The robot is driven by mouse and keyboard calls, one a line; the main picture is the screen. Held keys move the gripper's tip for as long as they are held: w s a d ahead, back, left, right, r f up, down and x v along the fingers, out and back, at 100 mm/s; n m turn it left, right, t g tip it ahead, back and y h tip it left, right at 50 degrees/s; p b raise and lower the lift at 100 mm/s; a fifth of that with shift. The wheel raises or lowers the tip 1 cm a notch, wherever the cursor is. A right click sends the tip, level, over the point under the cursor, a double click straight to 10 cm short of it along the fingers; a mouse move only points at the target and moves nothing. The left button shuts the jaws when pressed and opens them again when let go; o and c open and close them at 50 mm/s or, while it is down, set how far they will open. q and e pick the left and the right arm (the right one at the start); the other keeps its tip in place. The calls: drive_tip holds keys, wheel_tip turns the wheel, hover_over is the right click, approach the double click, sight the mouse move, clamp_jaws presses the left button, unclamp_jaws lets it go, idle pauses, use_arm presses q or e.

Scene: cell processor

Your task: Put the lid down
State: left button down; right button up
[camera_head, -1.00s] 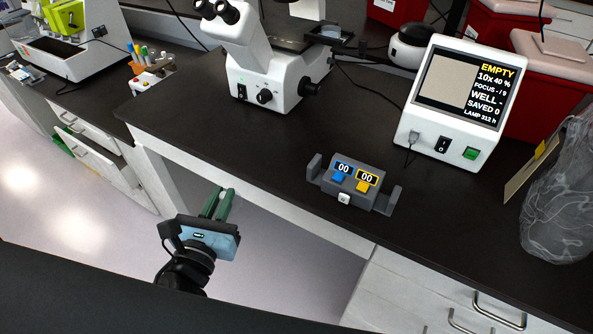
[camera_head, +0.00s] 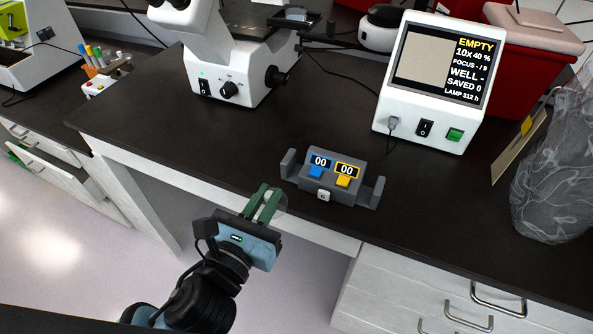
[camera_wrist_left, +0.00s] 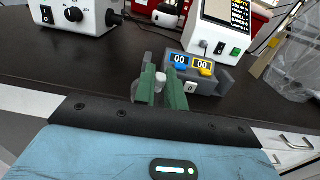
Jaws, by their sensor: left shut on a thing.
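My left gripper (camera_head: 265,193) has green fingers and is at the front edge of the dark bench, left of the grey counter. It is shut on the lid (camera_head: 281,202), which shows as a faint clear round shape beside the fingertips. In the left wrist view, a small whitish, see-through piece (camera_wrist_left: 160,81) sits between the green fingers (camera_wrist_left: 163,78). The rest of the lid is hard to make out there. My right gripper is in neither view.
The grey counter (camera_head: 335,177) with blue and yellow buttons stands near the bench's front edge. Behind are a white microscope (camera_head: 225,80) and a monitor box (camera_head: 428,75). A clear bag (camera_head: 560,185) is at the right. The bench (camera_head: 180,130) between microscope and front edge is bare.

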use_arm(q)
drive_tip(key=shift+d, duration=0.2)
drive_tip(key=shift+w, duration=0.1)
hover_over(238, 169)
drive_tip(key=shift+d+f, duration=0.2)
drive_tip(key=shift+f, duration=0.45)
wheel_tip(238, 169, down, 3)
drive_tip(key=shift+a+r, duration=0.15)
drive_tip(key=shift+f+b, duration=0.35)
drive_tip(key=shift+f, duration=0.15)
drive_tip(key=c, duration=1.5)
unclamp_jaws()
drive_tip(key=shift+o, duration=0.2)
